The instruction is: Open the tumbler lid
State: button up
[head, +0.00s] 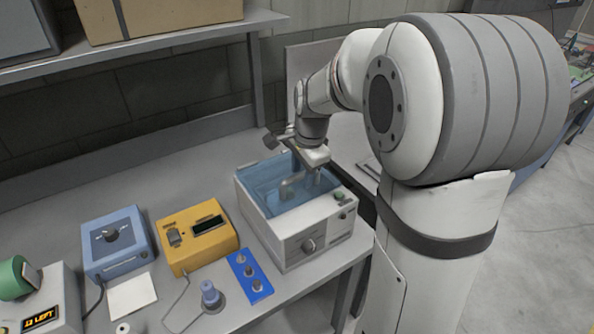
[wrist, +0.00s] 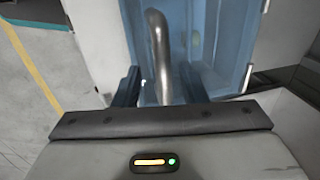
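The tumbler (head: 294,252) is a light grey box with a knob and a green button on its front, standing on the bench. Its see-through blue lid (head: 262,187) lies over the top and shows as a blue panel in the wrist view (wrist: 206,40). A grey bar handle (head: 290,185) sits on the lid; in the wrist view the handle (wrist: 157,38) runs down between my fingers. My gripper (head: 307,176) is above the lid at the handle. Its fingers (wrist: 160,88) are apart, one on each side of the handle. Contact with the handle cannot be made out.
A yellow device (head: 197,238) and a blue device (head: 116,245) stand left of the tumbler. A blue strip with knobs (head: 249,277) lies in front of the yellow device. A shelf (head: 150,42) with a cardboard box (head: 155,15) hangs above. The bench behind the devices is clear.

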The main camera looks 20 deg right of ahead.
jog(key=shift+c, duration=0.2)
grip_shut()
jog(key=shift+f, duration=0.1)
